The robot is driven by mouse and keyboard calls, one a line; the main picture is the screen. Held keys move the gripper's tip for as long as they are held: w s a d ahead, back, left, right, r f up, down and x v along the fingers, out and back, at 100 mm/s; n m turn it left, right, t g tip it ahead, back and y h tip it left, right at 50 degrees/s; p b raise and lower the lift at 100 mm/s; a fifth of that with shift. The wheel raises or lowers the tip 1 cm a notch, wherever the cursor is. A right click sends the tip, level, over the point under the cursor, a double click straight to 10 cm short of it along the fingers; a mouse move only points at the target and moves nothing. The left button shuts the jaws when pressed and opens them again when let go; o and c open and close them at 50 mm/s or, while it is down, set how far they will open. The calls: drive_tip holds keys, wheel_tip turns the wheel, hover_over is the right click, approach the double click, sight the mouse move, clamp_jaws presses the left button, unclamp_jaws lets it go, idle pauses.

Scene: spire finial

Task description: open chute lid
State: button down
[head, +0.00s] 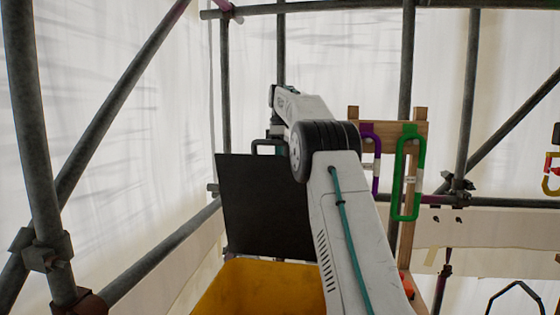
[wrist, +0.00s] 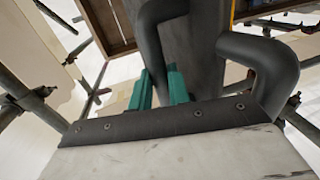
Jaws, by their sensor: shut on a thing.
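The chute lid (head: 262,212) is a flat black panel standing raised, nearly upright, above the yellow chute (head: 262,288) in the head view. Its dark loop handle (head: 262,144) shows at the top edge, beside the end of my arm. In the wrist view the thick dark handle (wrist: 262,55) bends close to my gripper. My gripper (wrist: 162,88) has two teal fingers, shut on one leg of the handle. In the head view my arm covers the lid's right side and most of the fingers.
A wooden rack (head: 421,150) to the right holds a purple carabiner (head: 374,160) and a green carabiner (head: 400,190). Grey scaffold poles (head: 105,115) stand left and right. White sheeting hangs behind. A red and yellow carabiner (head: 551,172) hangs at the far right.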

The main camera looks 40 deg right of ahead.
drive_tip(key=shift+f, duration=0.4)
drive_tip(key=c, duration=1.3)
unclamp_jaws()
drive_tip(key=shift+w+d+f, duration=0.1)
drive_tip(key=shift+w, duration=0.05)
drive_tip(key=shift+r, duration=0.2)
drive_tip(key=shift+r, duration=0.1)
